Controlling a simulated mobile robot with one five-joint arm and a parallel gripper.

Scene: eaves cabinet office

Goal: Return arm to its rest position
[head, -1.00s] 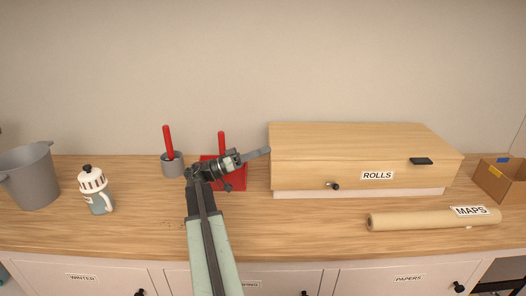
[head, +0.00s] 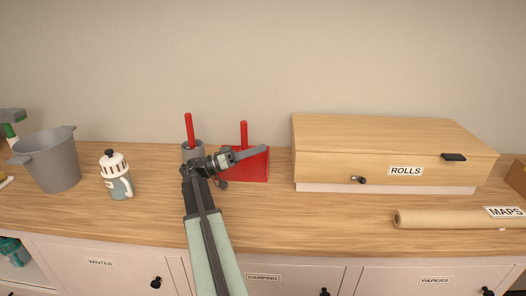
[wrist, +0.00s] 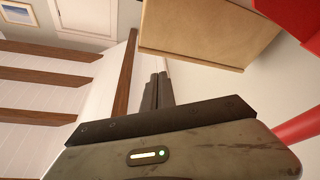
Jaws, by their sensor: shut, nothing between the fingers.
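My gripper (head: 250,152) is at the end of my arm, over the middle of the wooden counter (head: 275,215). It points to the right and is shut with nothing in it. In the head view it overlaps a red dustpan-like object (head: 250,170) with a red handle; I cannot tell if they touch. In the wrist view the shut fingers (wrist: 156,88) show, with the wooden box (wrist: 200,35) just beyond and red parts at the right edge.
A wooden box labelled ROLLS (head: 390,140) stands to the right, with a MAPS roll (head: 445,219) in front.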

